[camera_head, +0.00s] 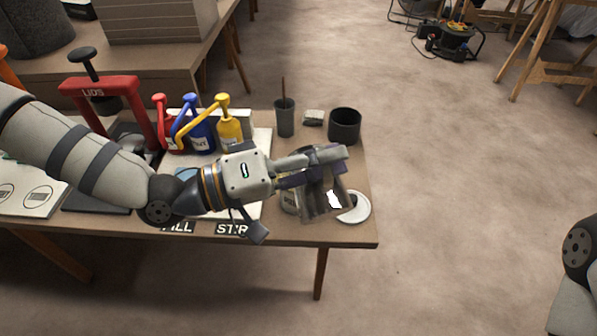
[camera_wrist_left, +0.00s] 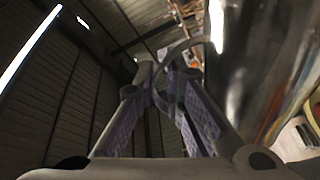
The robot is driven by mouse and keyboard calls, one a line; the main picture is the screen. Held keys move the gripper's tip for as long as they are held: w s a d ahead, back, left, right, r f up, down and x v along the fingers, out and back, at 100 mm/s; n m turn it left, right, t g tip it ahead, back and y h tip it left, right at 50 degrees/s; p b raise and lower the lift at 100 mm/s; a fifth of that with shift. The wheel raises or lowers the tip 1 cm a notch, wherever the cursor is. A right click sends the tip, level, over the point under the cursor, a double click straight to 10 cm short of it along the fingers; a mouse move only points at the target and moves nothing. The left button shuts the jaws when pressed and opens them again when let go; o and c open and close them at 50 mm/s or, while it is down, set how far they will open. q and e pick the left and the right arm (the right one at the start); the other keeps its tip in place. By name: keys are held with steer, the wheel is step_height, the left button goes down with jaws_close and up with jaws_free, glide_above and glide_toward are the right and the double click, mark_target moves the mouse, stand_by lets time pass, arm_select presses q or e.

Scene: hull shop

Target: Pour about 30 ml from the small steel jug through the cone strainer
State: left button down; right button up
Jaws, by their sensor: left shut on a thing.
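My left gripper (camera_head: 328,160) is shut on the small steel jug (camera_head: 318,205), above the right end of the table. In the left wrist view its two purple-padded fingers (camera_wrist_left: 160,105) close on the jug's curved handle, and the shiny jug body (camera_wrist_left: 238,65) stands to the right of them. The jug looks tilted; I cannot tell whether liquid is leaving it. I cannot clearly make out the cone strainer. A pale labelled can (camera_head: 289,202) is partly hidden behind the jug and gripper. My right gripper is out of view.
A white round dish (camera_head: 362,212) lies by the table's right edge, partly behind the jug. A red press (camera_head: 100,90) stands left.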

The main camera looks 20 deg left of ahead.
arm_select(q)
steer(key=shift+w+a, duration=0.1)
steer(key=shift+w+a+n, duration=0.1)
steer(key=shift+w+n, duration=0.05)
steer(key=shift+n, duration=0.25)
steer(key=shift+w, duration=0.1)
steer(key=shift+w+a+r+n, duration=0.1)
steer(key=shift+w+a+n, duration=0.15)
steer(key=shift+n, duration=0.05)
steer(key=shift+w+a+r+n, duration=0.25)
steer(key=shift+w+a+n, duration=0.15)
steer(key=shift+w, duration=0.1)
steer(key=shift+w+a+r+n, duration=0.2)
steer(key=shift+w+a+n, duration=0.1)
steer(key=shift+w+n, duration=0.15)
steer(key=shift+s+d, duration=0.15)
steer(key=shift+d, duration=0.15)
steer(key=shift+r+n, duration=0.2)
steer(key=shift+n, duration=0.15)
stand_by(0.4)
